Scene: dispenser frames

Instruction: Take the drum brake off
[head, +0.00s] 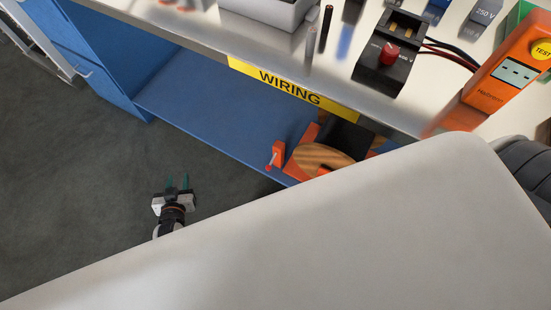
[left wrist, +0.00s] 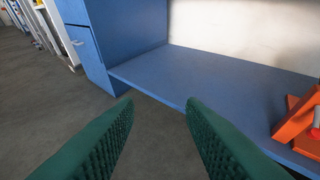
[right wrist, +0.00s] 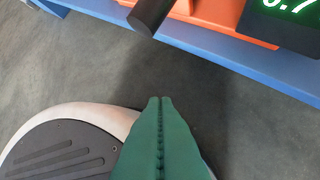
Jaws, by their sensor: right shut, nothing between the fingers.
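An orange upright with a red knob (head: 278,155) stands beside a wooden drum (head: 322,158) on the blue lower shelf. I cannot tell for certain whether it is the drum brake. In the left wrist view, orange parts (left wrist: 298,118) show at the right edge. My left gripper (head: 178,184) is open and empty, over the floor in front of the shelf, left of and apart from the orange parts; its green fingers show in the left wrist view (left wrist: 160,103). My right gripper (right wrist: 160,100) is shut and empty, below a dark cylinder (right wrist: 150,12). My white arm hides it in the head view.
The blue shelf (head: 205,100) is bare on its left. Above it is a worktop with a yellow WIRING label (head: 290,86), a black power box (head: 388,55) and an orange tester (head: 508,72). The floor (head: 90,190) is clear.

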